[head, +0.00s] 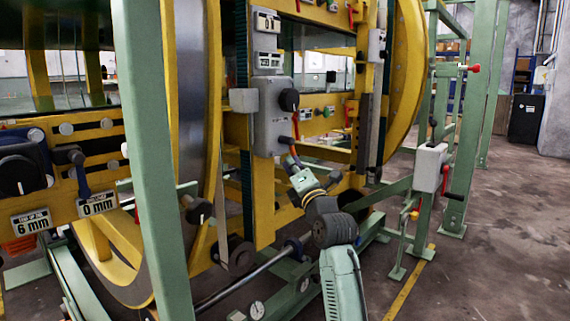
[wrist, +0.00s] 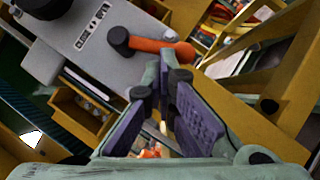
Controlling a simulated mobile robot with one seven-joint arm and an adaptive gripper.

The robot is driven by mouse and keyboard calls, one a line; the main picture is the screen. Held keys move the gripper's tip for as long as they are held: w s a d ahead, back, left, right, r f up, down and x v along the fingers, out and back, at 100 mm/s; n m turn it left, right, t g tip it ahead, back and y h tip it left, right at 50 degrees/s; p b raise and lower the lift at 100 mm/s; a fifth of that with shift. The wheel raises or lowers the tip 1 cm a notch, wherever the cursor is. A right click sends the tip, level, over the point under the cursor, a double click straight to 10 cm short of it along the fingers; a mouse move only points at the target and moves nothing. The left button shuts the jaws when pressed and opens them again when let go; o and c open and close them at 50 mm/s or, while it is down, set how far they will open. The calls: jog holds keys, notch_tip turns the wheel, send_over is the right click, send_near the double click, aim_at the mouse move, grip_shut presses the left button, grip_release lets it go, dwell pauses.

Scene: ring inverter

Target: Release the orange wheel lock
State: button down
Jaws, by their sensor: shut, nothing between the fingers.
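An orange lever, the likely wheel lock (wrist: 162,48), sticks out from a dark pivot on a grey box (wrist: 80,45) in the wrist view. In the head view the lever (head: 296,125) shows small on the front of the grey box (head: 268,130), below a black knob (head: 289,100). My gripper (wrist: 163,76) is shut and empty, its purple-padded fingers together just below the lever in the wrist view. In the head view my gripper (head: 290,150) reaches up close under the lever. Whether it touches the lever I cannot tell.
Yellow machine frames and a large ring (head: 408,75) surround the box. A green post (head: 155,150) stands in the left foreground. Open floor (head: 500,230) lies at the right.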

jog(key=shift+w+d+f+n+y+b, duration=0.2)
jog(key=shift+n+b, duration=0.25)
jog(key=shift+b, duration=0.3)
jog(key=shift+w+a+r+n+y+b, duration=0.1)
jog(key=shift+n+y+b, duration=0.25)
jog(key=shift+b, duration=0.45)
jog(key=shift+w+d+f+n+y+b, duration=0.15)
jog(key=shift+n+b, duration=0.35)
jog(key=shift+b, duration=0.25)
jog(key=shift+w+d+r+b, duration=0.15)
jog(key=shift+w+d+b, duration=0.25)
jog(key=shift+b, duration=0.85)
dwell(1.0)
jog(key=shift+a, duration=0.1)
